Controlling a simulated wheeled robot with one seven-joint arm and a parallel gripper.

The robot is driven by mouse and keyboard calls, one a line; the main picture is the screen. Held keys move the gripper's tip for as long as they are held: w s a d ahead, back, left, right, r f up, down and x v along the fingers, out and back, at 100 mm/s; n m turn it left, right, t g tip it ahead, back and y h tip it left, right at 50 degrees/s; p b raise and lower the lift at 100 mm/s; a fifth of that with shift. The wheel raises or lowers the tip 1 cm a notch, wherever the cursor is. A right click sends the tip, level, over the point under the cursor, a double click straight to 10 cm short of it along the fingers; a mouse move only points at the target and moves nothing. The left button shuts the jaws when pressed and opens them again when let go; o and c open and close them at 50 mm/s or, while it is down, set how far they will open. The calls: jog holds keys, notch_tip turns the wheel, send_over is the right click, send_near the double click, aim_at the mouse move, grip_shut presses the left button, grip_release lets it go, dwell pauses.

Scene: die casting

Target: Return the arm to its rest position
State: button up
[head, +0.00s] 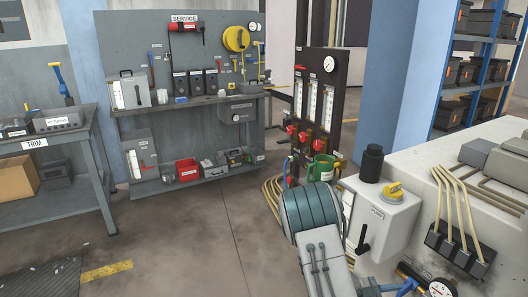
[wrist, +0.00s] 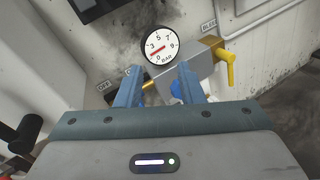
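My gripper (wrist: 159,72) shows in the wrist view with its two blue fingers apart, open and with nothing visibly held. It is in front of a wall-mounted valve block with a round pressure gauge (wrist: 161,47). A yellow lever (wrist: 226,66) sticks out at the block's right. A small blue part (wrist: 176,89) shows beside the right finger; I cannot tell whether they touch. In the head view my arm reaches down at the bottom centre, and a blue piece of my gripper shows at the lower edge near the gauge (head: 440,288).
A pale machine housing (head: 410,160) fills the right, with a grey box (head: 382,222) carrying a yellow knob close to my arm. A flowmeter panel (head: 318,95) stands behind. Open floor (head: 190,240) lies left of my arm.

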jog(key=s+a+r+m+g+y+p, duration=0.3)
jog(key=s+r+m+y+p, duration=0.15)
jog(key=r, duration=0.45)
jog(key=s+a+r+m+g+y+p, duration=0.2)
jog(key=s+a+r+m+y+p, duration=0.25)
jog(key=r, duration=0.55)
jog(key=s+a+r+m+t+y+p, duration=0.3)
jog(key=a+r, duration=0.4)
jog(key=r, duration=0.3)
jog(key=s+a+r+m+t+y+p, duration=0.2)
jog(key=s+a+r+m+y+p, duration=0.1)
jog(key=a+r+p, duration=0.4)
notch_tip(320, 180, up, 3)
jog(key=shift+a+f+m+t+y, duration=0.15)
jog(key=shift+a+m+t+y, duration=0.2)
jog(key=shift+m+y, duration=0.45)
jog(key=shift+d, duration=0.25)
